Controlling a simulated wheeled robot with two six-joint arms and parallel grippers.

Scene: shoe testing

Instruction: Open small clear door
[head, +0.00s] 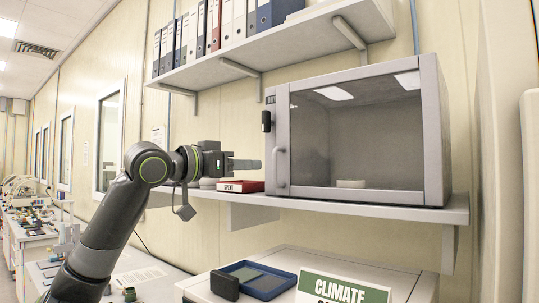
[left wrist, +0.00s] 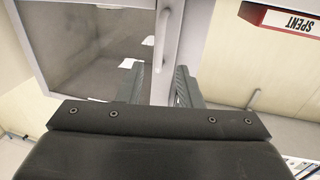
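A grey cabinet (head: 433,130) with a clear door (head: 355,135) stands on the lower wall shelf in the head view. The door looks shut. Its vertical bar handle (head: 281,168) is on the door's left side. My left gripper (head: 256,165) points at the handle from the left, with its fingers close to it. In the left wrist view, the gripper (left wrist: 158,78) has its two fingers apart, with the handle (left wrist: 160,38) in line with the gap between them. I cannot tell whether the fingers touch the handle. My right gripper is not in view.
A red box marked SPENT (head: 243,186) lies on the shelf (head: 400,209) just left of the cabinet, beneath my gripper. A binder shelf (head: 290,45) hangs above. A blue tray (head: 262,281) and a green CLIMATE sign (head: 345,290) are below.

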